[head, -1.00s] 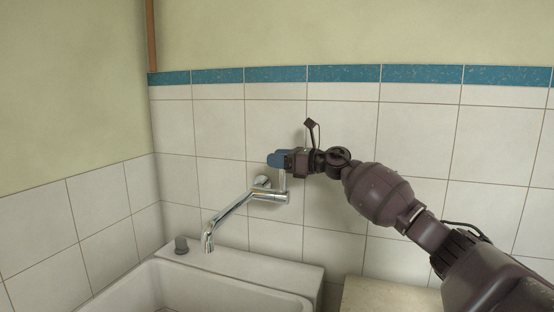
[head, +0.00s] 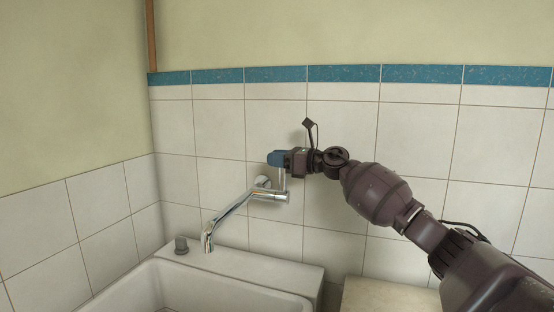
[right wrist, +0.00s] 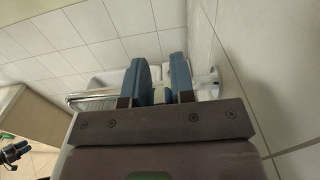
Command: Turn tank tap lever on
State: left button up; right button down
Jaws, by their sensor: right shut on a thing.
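The chrome tap (head: 240,209) is fixed to the tiled wall, and its long spout reaches left and down over the basin. Its thin upright lever (head: 282,181) rises from the right end of the tap body. My right gripper (head: 275,159) is at the top of the lever, with its blue fingers shut on it. In the right wrist view the blue fingers (right wrist: 158,78) show with a narrow gap, and the lever between them is mostly hidden. The tap's chrome spout (right wrist: 93,97) shows to their left. My left gripper is not in the head view.
The tiled wall (head: 420,130) is close behind my right gripper.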

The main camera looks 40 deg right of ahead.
jog(key=s+a+f+n+b, duration=0.2)
jog(key=s+a+n, duration=0.1)
jog(key=a+n, duration=0.2)
jog(key=shift+a+f+n+b, duration=0.15)
jog(key=shift+a+n+b, duration=0.25)
jog(key=shift+n, duration=0.6)
jog(key=c, duration=1)
grip_release()
jog(key=shift+o, duration=0.2)
